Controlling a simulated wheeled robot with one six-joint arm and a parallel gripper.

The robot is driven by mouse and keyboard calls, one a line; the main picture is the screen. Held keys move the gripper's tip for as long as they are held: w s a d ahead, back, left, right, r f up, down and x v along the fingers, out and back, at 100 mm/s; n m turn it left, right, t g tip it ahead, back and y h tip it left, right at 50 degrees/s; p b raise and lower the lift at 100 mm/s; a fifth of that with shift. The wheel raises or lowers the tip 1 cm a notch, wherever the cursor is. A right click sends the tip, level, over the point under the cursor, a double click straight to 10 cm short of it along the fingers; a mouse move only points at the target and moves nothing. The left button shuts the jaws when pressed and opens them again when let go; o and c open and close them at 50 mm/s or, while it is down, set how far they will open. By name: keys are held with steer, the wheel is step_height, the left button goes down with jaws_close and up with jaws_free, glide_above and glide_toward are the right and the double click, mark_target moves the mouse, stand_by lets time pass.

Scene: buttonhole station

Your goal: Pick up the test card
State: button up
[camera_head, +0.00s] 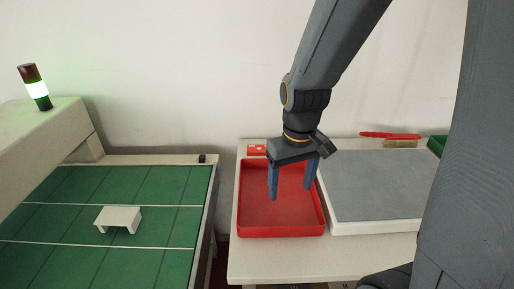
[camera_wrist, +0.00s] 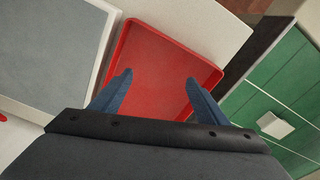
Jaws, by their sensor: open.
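My gripper (camera_head: 291,192) points down over the red tray (camera_head: 281,233), its two blue fingers apart with nothing between them. In the wrist view my gripper (camera_wrist: 160,77) also shows open above the bare floor of the tray (camera_wrist: 158,60). No thing in view is plainly the test card. A small red item with a pale mark (camera_head: 257,149) lies on the light table just behind the tray's back left corner. I cannot tell whether it is the card. My gripper is in front of and to the right of it, apart from it.
A grey-topped white slab (camera_head: 375,185) stands right of the tray, with a red-handled brush (camera_head: 390,136) behind it. A green gridded surface (camera_head: 165,184) at left bears a white bridge-shaped piece (camera_head: 119,218). A signal tower (camera_head: 36,88) glows green. A gap separates the two tables.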

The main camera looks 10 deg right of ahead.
steer(key=w+f+n+b, duration=0.15)
steer(key=w+n, duration=0.55)
steer(key=w, duration=1.5)
steer(key=n+b, duration=0.2)
steer(key=n, duration=0.5)
glide_toward(260, 148)
steer(key=shift+s+d+g, duration=0.25)
steer(key=shift+d+g, duration=0.15)
steer(key=shift+d, duration=0.05)
steer(key=shift+w+f, duration=0.15)
steer(key=shift+w, duration=0.1)
steer(key=shift+f, duration=0.3)
steer(key=shift+w+a+f+p, duration=0.15)
steer(key=shift+f+p, duration=0.4)
steer(key=shift+f, duration=1.2)
steer(key=shift+w+a+f+p, duration=0.1)
steer(key=shift+a+f+p, duration=0.3)
steer(key=shift+f, duration=1.35)
steer(key=shift+d, duration=0.15)
steer(key=c, duration=1.2)
